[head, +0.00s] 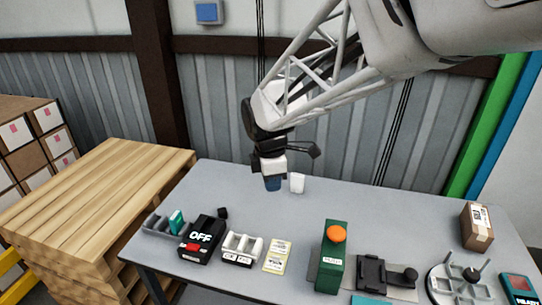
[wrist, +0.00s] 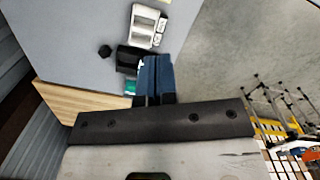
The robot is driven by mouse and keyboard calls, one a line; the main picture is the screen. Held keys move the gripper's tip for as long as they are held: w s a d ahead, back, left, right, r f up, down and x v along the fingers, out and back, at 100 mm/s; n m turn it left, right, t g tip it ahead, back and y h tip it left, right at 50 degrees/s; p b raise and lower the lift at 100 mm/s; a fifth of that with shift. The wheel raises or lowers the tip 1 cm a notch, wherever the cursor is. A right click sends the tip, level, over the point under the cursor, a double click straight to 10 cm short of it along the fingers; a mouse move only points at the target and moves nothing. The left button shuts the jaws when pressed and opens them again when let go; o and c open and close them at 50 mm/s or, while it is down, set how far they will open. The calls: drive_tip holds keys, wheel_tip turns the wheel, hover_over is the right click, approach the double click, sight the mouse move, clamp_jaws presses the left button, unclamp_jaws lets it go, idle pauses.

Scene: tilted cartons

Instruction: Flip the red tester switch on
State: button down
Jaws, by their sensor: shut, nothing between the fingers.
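The tester (head: 208,234) is a black box labelled OFF in white, with a red switch (head: 193,247) on its front. It stands on the grey table at the front left. My gripper (head: 272,184) is above the back of the table, behind and to the right of the tester and apart from it. Its blue fingers are shut together with nothing between them. In the wrist view, my gripper (wrist: 157,60) covers part of the black tester (wrist: 127,60), and the red switch is not visible there.
A grey tray (head: 155,226) with a green piece stands left of the tester. A white holder (head: 242,247), yellow card (head: 277,256) and green box with an orange button (head: 331,268) stand to the right. A small white object (head: 297,183) is beside my gripper. The back-left tabletop is clear.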

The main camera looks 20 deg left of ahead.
drive_tip(key=a+f+n, duration=0.5)
drive_tip(key=a+n, duration=0.2)
drive_tip(key=a, duration=0.7)
drive_tip(key=n+h, duration=0.1)
drive_tip(key=n, duration=0.5)
hover_over(195, 247)
drive_tip(key=a, duration=0.3)
wheel_tip(195, 247, down, 7)
drive_tip(key=shift+d+r, duration=0.1)
drive_tip(key=shift+d, duration=0.05)
drive_tip(key=f, duration=0.4)
drive_tip(key=d+f, duration=0.1)
drive_tip(key=f, duration=0.4)
drive_tip(key=d+f, duration=0.1)
drive_tip(key=f, duration=0.3)
drive_tip(key=shift+d+f, duration=0.1)
drive_tip(key=shift+f, duration=0.3)
drive_tip(key=shift+f, duration=0.1)
